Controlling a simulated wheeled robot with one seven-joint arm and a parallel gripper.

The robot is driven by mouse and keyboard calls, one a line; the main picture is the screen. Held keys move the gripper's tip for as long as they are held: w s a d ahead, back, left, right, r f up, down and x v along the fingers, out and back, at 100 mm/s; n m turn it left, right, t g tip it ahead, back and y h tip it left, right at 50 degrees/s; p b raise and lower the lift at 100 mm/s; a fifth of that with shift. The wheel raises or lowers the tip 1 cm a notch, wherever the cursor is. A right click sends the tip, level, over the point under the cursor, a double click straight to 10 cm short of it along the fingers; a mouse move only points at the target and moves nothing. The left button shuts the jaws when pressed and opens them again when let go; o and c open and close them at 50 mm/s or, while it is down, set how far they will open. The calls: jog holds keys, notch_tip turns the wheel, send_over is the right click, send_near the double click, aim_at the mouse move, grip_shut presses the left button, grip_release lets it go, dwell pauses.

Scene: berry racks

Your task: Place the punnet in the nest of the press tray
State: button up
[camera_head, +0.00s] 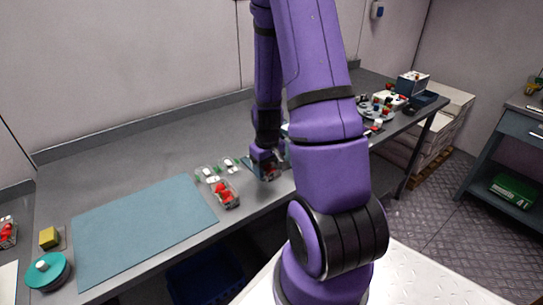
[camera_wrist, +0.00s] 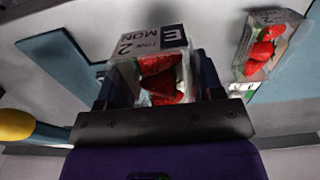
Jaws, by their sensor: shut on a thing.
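My gripper (camera_wrist: 158,82) is shut on a clear punnet (camera_wrist: 150,48) of strawberries, with one dark finger on each side of it. The punnet's label, with a large E, MON and 2, faces the wrist camera. In the head view my gripper (camera_head: 268,166) is low over the bench, and the held punnet (camera_head: 269,175) is partly hidden by it. A teal flat piece (camera_wrist: 58,68) lies beside the held punnet in the wrist view; I cannot tell whether it is the press tray, and no nest shows clearly.
A second strawberry punnet (camera_head: 226,195) stands left of my gripper, near a large blue-grey mat (camera_head: 140,228). Small pale items (camera_head: 207,174) lie behind it. A yellow block (camera_head: 49,238) and a teal round object (camera_head: 47,271) are at the left. Several items crowd the bench's far right.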

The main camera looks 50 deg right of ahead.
jog(key=w+d, duration=0.2)
jog(key=d, duration=0.1)
jog(key=w+d, duration=0.3)
jog(key=w+d+f, duration=0.1)
jog(key=w+d, duration=0.1)
jog(key=d, duration=0.2)
jog(key=shift+w+d+f, duration=0.1)
jog(key=shift+w, duration=0.05)
jog(key=shift+w+d+f, duration=0.1)
jog(key=shift+d+f, duration=0.05)
jog(key=shift+d, duration=0.05)
jog(key=shift+f, duration=1.6)
jog(key=shift+f, duration=0.1)
jog(key=o, duration=1)
jog(key=shift+c, duration=0.2)
